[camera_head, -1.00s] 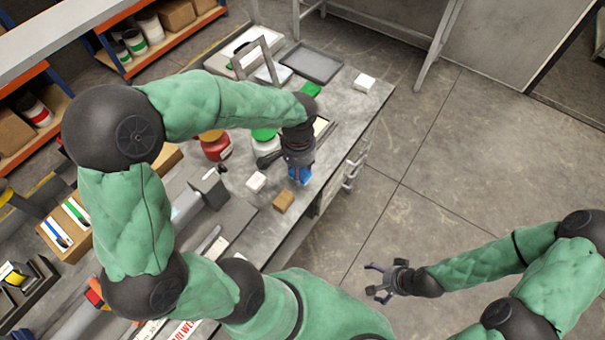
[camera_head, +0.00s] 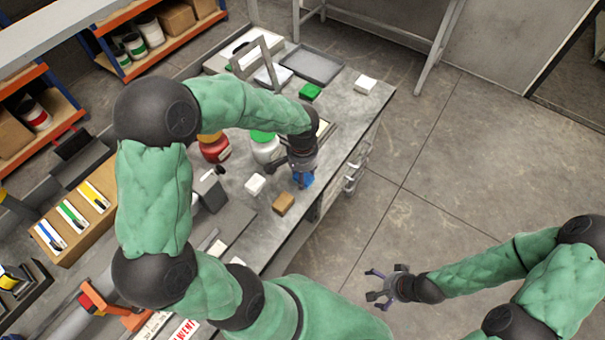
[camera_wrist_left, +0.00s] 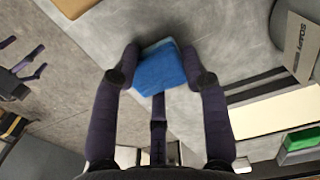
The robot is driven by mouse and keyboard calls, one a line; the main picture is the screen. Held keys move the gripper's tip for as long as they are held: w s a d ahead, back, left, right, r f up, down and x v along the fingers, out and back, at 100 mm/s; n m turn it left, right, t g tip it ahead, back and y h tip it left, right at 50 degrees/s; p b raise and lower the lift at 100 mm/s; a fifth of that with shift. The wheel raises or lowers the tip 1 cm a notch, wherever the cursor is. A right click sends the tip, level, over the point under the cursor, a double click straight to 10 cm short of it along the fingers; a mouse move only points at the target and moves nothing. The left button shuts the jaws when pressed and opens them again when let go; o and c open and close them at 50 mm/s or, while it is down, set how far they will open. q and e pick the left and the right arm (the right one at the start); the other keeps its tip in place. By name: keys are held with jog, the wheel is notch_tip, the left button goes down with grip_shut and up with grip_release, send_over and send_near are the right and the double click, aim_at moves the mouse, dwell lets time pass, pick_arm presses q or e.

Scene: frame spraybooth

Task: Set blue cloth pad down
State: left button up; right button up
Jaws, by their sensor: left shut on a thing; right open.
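The blue cloth pad (camera_head: 303,179) is at the fingers of my left gripper (camera_head: 302,172), over the right edge area of the grey bench (camera_head: 345,120). In the left wrist view the pad (camera_wrist_left: 160,72) sits between the two dark fingertips of my left gripper (camera_wrist_left: 162,68), which are shut on it. Whether the pad touches the bench top cannot be told. My right gripper (camera_head: 388,287) is open and empty over the concrete floor, well away from the bench.
A tan block (camera_head: 283,203) and a white block (camera_head: 255,184) lie close to the pad. Red (camera_head: 214,149) and green-lidded (camera_head: 265,148) jars stand left of the gripper.

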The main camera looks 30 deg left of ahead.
pick_arm(q)
jog(key=shift+f, duration=0.2)
jog(key=o, duration=1.1)
jog(key=shift+r, duration=0.1)
jog(key=shift+r, duration=0.25)
notch_tip(320, 180, up, 12)
jog(key=p, duration=0.3)
jog(key=shift+f, duration=0.15)
